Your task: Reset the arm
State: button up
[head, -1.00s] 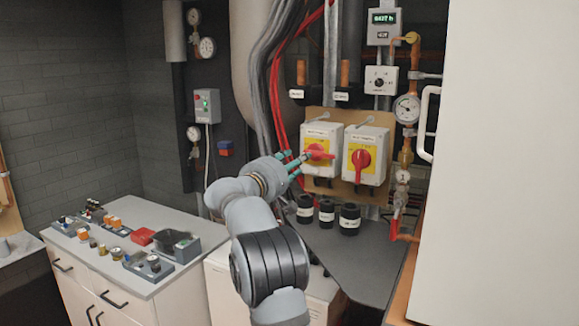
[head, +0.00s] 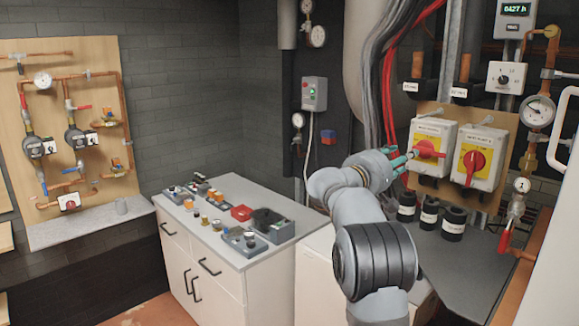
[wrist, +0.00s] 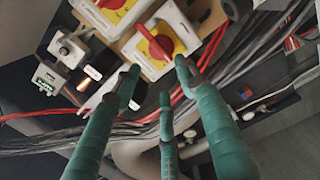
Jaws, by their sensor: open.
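My arm is stretched out toward the panel at the right in the head view. My gripper (head: 403,159) has teal fingers, spread apart with nothing between them, close to the left switch box (head: 432,148). That box is white and yellow with a red rotary handle (head: 427,149), which lies roughly sideways. In the wrist view, the fingers (wrist: 160,75) are open around the line of sight to a red handle (wrist: 161,46) on a yellow plate. A gap seems to show, but I cannot tell whether they touch.
A second switch box (head: 486,155) with an upright red handle is at the right. Black cylinders (head: 430,212) stand below on a dark shelf. Grey and red cables (head: 390,60) hang behind. A cabinet (head: 205,275) with small parts on top and a piping board (head: 75,120) are left.

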aim_at(421, 149)
jog(key=x, duration=1)
jog(key=shift+w+d, duration=0.15)
jog(key=shift+d, duration=0.1)
jog(key=shift+a, duration=0.1)
jog(key=v, duration=1.2)
jog(key=x, duration=1.2)
jog(key=shift+d+f+m, duration=0.1)
jog(key=shift+d+m, duration=0.1)
jog(key=shift+m, duration=0.6)
jog(key=shift+a+m, duration=0.15)
jog(key=shift+m, duration=0.45)
